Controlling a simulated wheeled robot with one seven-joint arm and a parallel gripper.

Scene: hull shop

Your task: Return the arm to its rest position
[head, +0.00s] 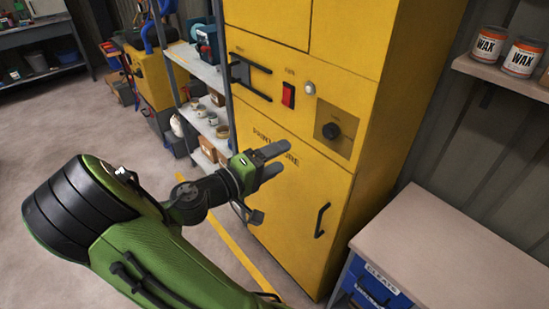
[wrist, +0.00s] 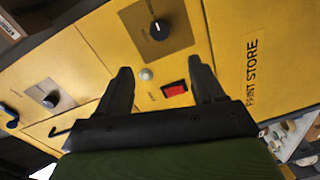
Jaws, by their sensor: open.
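My green arm reaches up from the lower left of the head view, and my gripper (head: 272,183) is in front of the yellow cabinet (head: 290,210). The gripper's two dark fingers are spread with nothing between them. In the wrist view my gripper (wrist: 160,68) also shows open and empty, facing the cabinet front. The red switch (wrist: 174,89) and a round silver button (wrist: 147,74) appear between the fingers there. Whether a finger touches the cabinet, I cannot tell.
The cabinet has a black dial (head: 331,130) and a lower door handle (head: 321,220). A shelf rack (head: 196,68) with cans stands left of it. A bench (head: 450,250) is at the lower right, under a shelf with wax tins (head: 489,44). Floor at left is clear.

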